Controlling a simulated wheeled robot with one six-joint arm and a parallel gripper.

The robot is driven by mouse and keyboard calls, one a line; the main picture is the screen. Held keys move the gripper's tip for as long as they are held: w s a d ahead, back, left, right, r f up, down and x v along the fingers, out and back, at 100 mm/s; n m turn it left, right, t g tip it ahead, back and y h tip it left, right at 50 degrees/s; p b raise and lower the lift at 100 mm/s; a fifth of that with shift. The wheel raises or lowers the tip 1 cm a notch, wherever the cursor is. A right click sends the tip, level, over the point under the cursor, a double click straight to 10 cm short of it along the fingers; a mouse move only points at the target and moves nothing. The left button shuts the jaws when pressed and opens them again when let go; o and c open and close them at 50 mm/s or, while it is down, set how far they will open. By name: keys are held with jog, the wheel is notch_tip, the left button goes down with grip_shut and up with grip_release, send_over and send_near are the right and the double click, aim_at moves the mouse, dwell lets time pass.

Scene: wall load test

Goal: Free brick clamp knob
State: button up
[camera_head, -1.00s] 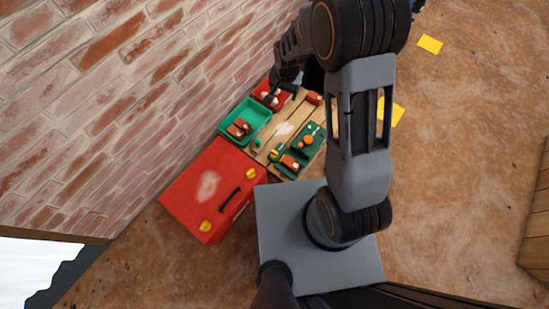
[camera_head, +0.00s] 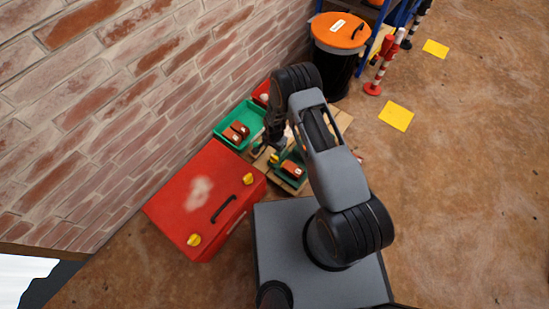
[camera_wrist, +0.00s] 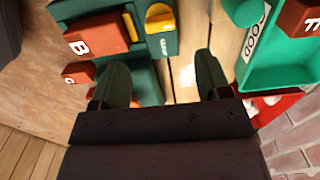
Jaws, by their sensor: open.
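The green brick clamp (camera_wrist: 148,78) is at the upper left of the wrist view. A red brick marked B (camera_wrist: 95,36) sits in it, and a smaller red block marked C (camera_wrist: 78,72) is beside it. The yellow clamp knob (camera_wrist: 159,16) is at the top of the wrist view, on a green mount. In the head view the clamp (camera_head: 287,180) is on the wooden board, partly hidden by my arm. My gripper (camera_wrist: 162,78) is open, with nothing between its fingers. The knob appears beyond the fingertips, between them and nearer the left one; contact is not visible.
A green tray (camera_wrist: 262,72) labelled GOOD holds a brick marked F (camera_wrist: 300,18); a red tray (camera_wrist: 268,106) is beside it. A red box (camera_head: 175,205) is left of my base, and a brick wall (camera_head: 120,100) runs behind.

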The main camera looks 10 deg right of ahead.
aim_at(274, 157)
notch_tip(274, 157, down, 9)
jog(key=b, duration=0.3)
jog(key=shift+r, duration=0.15)
jog(key=shift+c, duration=0.2)
jog(key=c, duration=0.9)
